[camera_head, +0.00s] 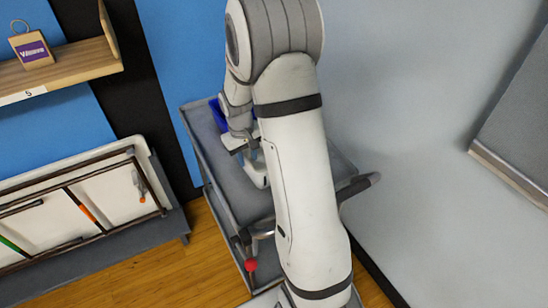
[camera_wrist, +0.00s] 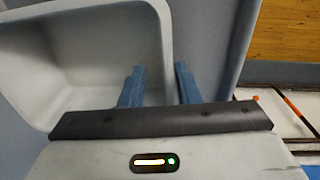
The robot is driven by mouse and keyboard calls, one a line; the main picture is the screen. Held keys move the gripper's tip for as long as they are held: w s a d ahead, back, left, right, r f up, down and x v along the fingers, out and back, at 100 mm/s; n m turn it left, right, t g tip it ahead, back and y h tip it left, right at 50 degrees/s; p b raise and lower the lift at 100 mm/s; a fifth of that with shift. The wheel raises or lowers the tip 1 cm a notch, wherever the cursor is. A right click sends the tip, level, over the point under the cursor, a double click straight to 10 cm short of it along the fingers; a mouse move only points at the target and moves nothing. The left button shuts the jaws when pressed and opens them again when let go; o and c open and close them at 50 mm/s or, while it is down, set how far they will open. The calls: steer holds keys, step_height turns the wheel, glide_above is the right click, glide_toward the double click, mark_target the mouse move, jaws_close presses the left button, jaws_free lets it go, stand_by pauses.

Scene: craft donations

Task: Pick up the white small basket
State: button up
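The white small basket (camera_wrist: 70,60) fills the left of the wrist view, its hollow inside facing the camera. My gripper (camera_wrist: 160,84) is open, with blue-grey fingers on either side of the basket's right-hand wall. The left finger overlaps the inside of the basket and the right finger is outside it. A gap shows between the wall and the right finger; I cannot tell whether the left finger touches. In the head view a small white part of the basket (camera_head: 256,174) shows below my gripper on the grey cart (camera_head: 235,190); my arm hides the rest.
A blue container (camera_head: 218,115) stands on the cart's far side, partly behind my arm. A wooden shelf (camera_head: 75,68) with a tagged box (camera_head: 31,50) is at upper left. A rack with tools (camera_head: 85,205) stands left of the cart. Wooden floor (camera_head: 160,275) is clear in front.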

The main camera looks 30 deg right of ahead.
mark_target(257, 170)
step_height(257, 170, down, 4)
steer(key=shift+a+f, duration=0.15)
steer(key=shift+f, duration=0.1)
jaws_close()
stand_by(0.4)
